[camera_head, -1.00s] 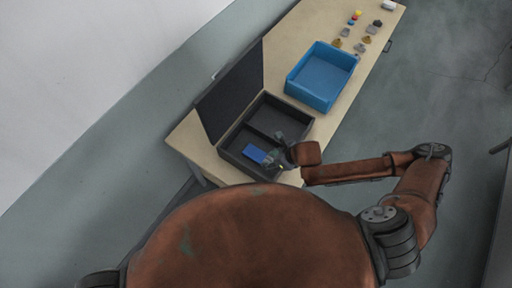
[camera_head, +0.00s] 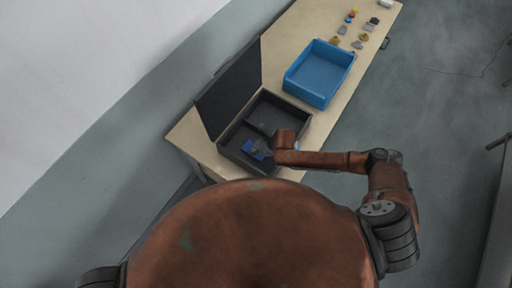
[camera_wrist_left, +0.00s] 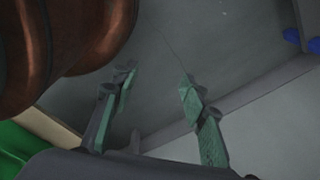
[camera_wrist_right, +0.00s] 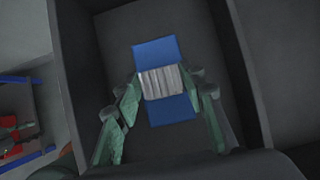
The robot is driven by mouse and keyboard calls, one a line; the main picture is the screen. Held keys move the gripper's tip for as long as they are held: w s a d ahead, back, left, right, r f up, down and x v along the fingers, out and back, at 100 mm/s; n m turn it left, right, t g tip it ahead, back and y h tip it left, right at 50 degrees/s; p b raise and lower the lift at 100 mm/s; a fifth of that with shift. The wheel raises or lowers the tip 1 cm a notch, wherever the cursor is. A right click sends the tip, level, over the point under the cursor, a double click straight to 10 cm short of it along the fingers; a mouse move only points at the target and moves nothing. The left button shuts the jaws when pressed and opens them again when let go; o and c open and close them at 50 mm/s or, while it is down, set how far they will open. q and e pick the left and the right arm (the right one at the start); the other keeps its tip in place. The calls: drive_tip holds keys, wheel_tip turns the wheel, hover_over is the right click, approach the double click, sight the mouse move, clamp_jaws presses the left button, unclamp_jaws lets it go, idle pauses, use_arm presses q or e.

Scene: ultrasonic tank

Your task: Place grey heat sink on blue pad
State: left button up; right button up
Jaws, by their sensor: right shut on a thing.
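The grey ribbed heat sink (camera_wrist_right: 162,82) is between the fingertips of my right gripper (camera_wrist_right: 161,88), which is shut on it. The blue pad (camera_wrist_right: 155,49) lies in the black case and shows above and below the heat sink in the right wrist view. The heat sink covers the pad's middle; I cannot tell whether they touch. In the head view the right gripper (camera_head: 266,147) is over the blue pad (camera_head: 252,152) and mostly hides the heat sink. My left gripper (camera_wrist_left: 153,90) is open and empty in the left wrist view, away from the case.
The black case (camera_head: 300,121) has a raised lid (camera_head: 229,86) on its left side and a divider inside. A blue bin (camera_head: 308,92) stands behind it on the wooden table (camera_head: 290,37). Several small parts lie at the far end. The case walls surround the right gripper.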

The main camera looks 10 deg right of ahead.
drive_tip(key=o, duration=0.8)
drive_tip(key=shift+f, duration=0.1)
drive_tip(key=o, duration=0.4)
drive_tip(key=shift+c, duration=0.2)
drive_tip(key=shift+s+d+r, duration=0.1)
drive_tip(key=shift+d+r, duration=0.1)
drive_tip(key=shift+r, duration=0.35)
use_arm(q)
drive_tip(key=shift+w+f+b, duration=0.3)
use_arm(e)
drive_tip(key=v, duration=1.1)
